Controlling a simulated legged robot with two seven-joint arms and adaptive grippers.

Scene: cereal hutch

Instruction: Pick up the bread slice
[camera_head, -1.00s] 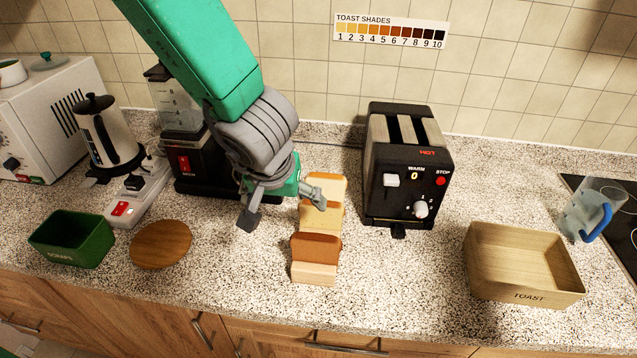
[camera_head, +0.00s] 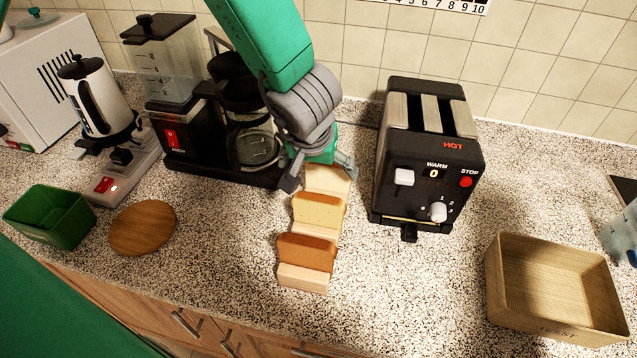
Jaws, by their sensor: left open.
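Bread slices stand upright in a light wooden holder (camera_head: 302,279) on the counter, left of the toaster. The front slice (camera_head: 306,251) is darker brown. A paler slice (camera_head: 318,213) stands behind it. My left gripper (camera_head: 322,181) is over the back end of the holder, behind the paler slice, with its fingers apart and pointing down. Nothing shows held in it. The gripper hides part of the holder's back, so I cannot tell whether it touches anything. My right gripper is not in view.
A black toaster (camera_head: 427,160) stands close right of the holder. A wooden toast box (camera_head: 550,290) is at the right. A coffee maker (camera_head: 215,125) is behind left. A round wooden board (camera_head: 143,228) and green box (camera_head: 50,216) are at the left.

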